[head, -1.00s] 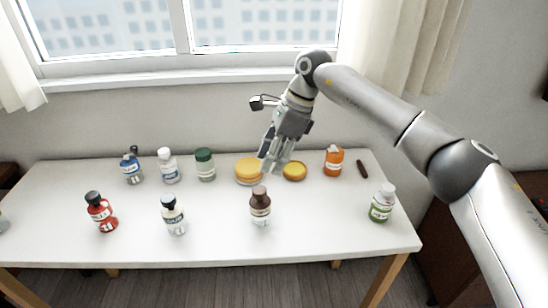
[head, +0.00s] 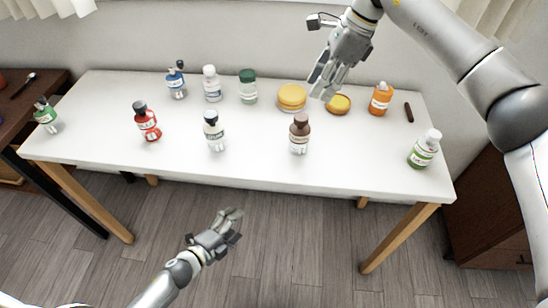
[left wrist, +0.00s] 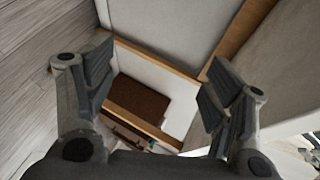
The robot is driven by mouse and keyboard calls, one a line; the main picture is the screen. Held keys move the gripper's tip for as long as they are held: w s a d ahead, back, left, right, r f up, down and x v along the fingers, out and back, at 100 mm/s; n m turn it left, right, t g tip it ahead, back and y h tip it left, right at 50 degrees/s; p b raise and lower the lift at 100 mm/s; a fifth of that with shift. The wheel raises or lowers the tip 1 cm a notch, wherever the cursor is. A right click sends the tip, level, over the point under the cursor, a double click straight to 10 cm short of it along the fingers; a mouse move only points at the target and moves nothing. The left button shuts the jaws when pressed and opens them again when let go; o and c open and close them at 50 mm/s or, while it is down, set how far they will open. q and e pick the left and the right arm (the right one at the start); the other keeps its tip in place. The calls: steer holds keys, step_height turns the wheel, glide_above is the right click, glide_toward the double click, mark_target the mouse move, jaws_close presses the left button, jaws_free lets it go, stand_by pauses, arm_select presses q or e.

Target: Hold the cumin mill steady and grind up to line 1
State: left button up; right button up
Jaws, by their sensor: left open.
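Several small labelled bottles and mills stand upright on the white table; the labels are too small to tell surely which is the cumin mill. They include a red one with a black top (head: 148,122), a clear one with a dark top (head: 214,133), a blue one with a dark knob (head: 176,82) and a green one (head: 45,117) at the far left. My left gripper (head: 233,226) is open and empty, in front of the table's front edge; it also shows in the left wrist view (left wrist: 155,85). My right gripper (head: 322,85) hangs over the back of the table near two yellow discs; its opening is unclear.
On the white table (head: 110,105) also stand a white bottle (head: 212,85), a green-capped jar (head: 248,88), a brown-topped bottle (head: 299,135), an orange bottle (head: 380,99), a white-capped green bottle (head: 423,150) and the yellow discs (head: 291,97) (head: 339,104). A dark table adjoins at left.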

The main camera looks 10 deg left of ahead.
arm_select(q)
steer(key=s+d+r+m+g+h, duration=0.15)
steer(key=d+r+m+h, duration=0.25)
steer(key=d+r+m, duration=0.5)
steer(key=s+d+r+m+g+h, duration=0.15)
steer(key=d+r+m+h, duration=0.25)
steer(key=r+m, duration=0.85)
steer(key=t+y, duration=0.4)
steer(key=t, duration=0.2)
glide_toward(293, 141)
steer(key=shift+w+d+r+n, duration=0.15)
steer(key=shift+w+d+n, duration=0.1)
steer(key=shift+d, duration=0.2)
steer(key=shift+w+d+r+n, duration=0.2)
steer(key=shift+w+d, duration=0.05)
steer(key=shift+d, duration=0.2)
steer(key=shift+w+a+f+y, duration=0.1)
steer(key=shift+w+y, duration=0.2)
steer(key=shift+w, duration=0.45)
steer(key=x, duration=1)
steer(key=shift+s, duration=0.1)
